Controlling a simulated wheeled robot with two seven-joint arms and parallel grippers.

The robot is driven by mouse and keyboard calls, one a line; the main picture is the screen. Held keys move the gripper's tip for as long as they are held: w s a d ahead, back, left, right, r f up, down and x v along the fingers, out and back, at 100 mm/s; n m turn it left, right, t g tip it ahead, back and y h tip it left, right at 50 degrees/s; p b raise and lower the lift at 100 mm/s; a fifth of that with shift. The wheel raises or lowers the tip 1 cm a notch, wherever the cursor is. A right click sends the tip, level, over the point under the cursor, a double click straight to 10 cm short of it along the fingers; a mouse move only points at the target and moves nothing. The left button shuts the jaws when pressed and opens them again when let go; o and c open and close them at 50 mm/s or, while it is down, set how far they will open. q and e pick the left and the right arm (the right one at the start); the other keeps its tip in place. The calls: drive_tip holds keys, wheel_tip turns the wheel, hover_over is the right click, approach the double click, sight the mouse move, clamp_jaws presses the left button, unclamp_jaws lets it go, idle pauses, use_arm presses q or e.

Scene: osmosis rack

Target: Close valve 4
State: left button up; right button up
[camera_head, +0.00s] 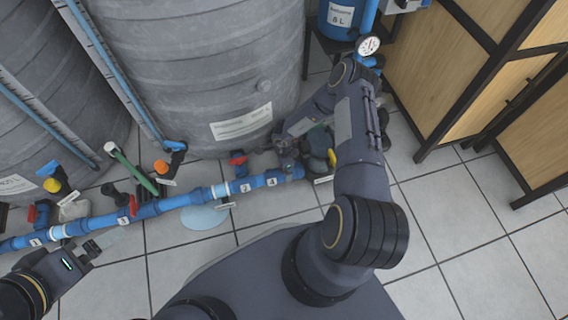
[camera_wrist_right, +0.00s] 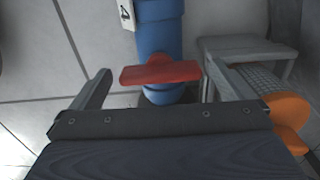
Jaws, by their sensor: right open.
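In the right wrist view a red valve handle (camera_wrist_right: 160,73) lies crosswise over the end of a blue pipe (camera_wrist_right: 160,30). A white tag marked 4 (camera_wrist_right: 127,13) is beside that pipe. My right gripper (camera_wrist_right: 155,88) is open, with one finger on each side of the handle; I cannot tell whether they touch it. In the head view the tag 4 (camera_head: 272,183) is on the blue pipe run, and my right gripper (camera_head: 287,155) is just above it, hiding the valve. My left gripper (camera_head: 90,248) is at the lower left, away from the valves; its jaw opening is unclear.
A blue pipe run (camera_head: 175,203) crosses the tiled floor with other red-handled valves, one near tag 3 (camera_head: 237,157). Large grey tanks (camera_head: 205,75) stand behind. A wooden cabinet (camera_head: 440,80) is at the right. An orange knob (camera_wrist_right: 287,118) is right of my right gripper.

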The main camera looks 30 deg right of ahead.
wheel_tip(320, 180, up, 8)
drive_tip(key=p, duration=0.3)
drive_tip(key=shift+f, duration=0.2)
